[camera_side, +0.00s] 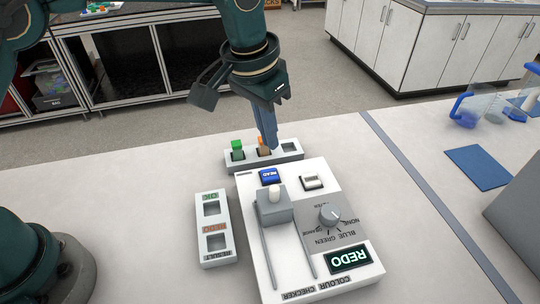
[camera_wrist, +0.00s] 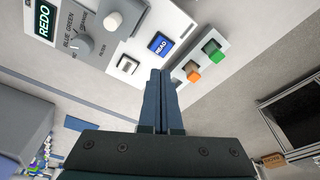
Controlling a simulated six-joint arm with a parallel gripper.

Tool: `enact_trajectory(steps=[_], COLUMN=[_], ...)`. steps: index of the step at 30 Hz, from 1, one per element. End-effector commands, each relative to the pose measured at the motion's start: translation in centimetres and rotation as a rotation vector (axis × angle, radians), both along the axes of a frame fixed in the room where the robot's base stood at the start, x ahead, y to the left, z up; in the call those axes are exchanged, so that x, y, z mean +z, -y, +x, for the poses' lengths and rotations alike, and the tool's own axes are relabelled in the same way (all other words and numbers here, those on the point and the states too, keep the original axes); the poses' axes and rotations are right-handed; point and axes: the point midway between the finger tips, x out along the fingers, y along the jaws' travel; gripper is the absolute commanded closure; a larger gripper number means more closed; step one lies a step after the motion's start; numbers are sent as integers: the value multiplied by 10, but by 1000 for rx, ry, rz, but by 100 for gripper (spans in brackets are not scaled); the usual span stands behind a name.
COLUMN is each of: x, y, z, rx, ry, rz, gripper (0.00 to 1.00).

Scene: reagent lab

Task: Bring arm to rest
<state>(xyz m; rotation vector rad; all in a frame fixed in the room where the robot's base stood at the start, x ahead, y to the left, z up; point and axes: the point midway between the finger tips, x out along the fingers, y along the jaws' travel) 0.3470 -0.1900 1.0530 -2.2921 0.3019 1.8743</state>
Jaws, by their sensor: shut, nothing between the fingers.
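My gripper (camera_side: 271,142) is shut and empty, pointing down above the back of the bench. In the side view its fingertips overlap the small rack (camera_side: 293,156) behind the colour checker. In the wrist view the shut fingers (camera_wrist: 159,75) reach up towards the checker's edge, beside the rack. In the wrist view the orange cap (camera_wrist: 193,75) is just right of my fingers. I cannot tell whether they touch anything.
The colour checker (camera_side: 351,269) has a lit REDO display (camera_side: 349,258), a dial (camera_side: 330,214) and a blue READ button (camera_side: 269,175). The result tray (camera_side: 213,226), left of it, has two empty-looking slots. A blue mat (camera_side: 478,167) lies at right. Bench between is clear.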

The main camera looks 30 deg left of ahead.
Motion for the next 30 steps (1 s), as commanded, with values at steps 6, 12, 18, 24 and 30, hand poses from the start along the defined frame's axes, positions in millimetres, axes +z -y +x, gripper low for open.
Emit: enact_trajectory(steps=[6, 12, 18, 24, 30], x=[31, 86, 116, 120, 97], y=[-14, -56, -95, -125, -145], z=[8, -10, -49, -98, -148], rx=[42, 125, 193, 248, 287], ry=[68, 161, 235, 295, 333], rz=[-28, -61, -74, -75, -65], gripper=[100, 100, 100, 100, 100])
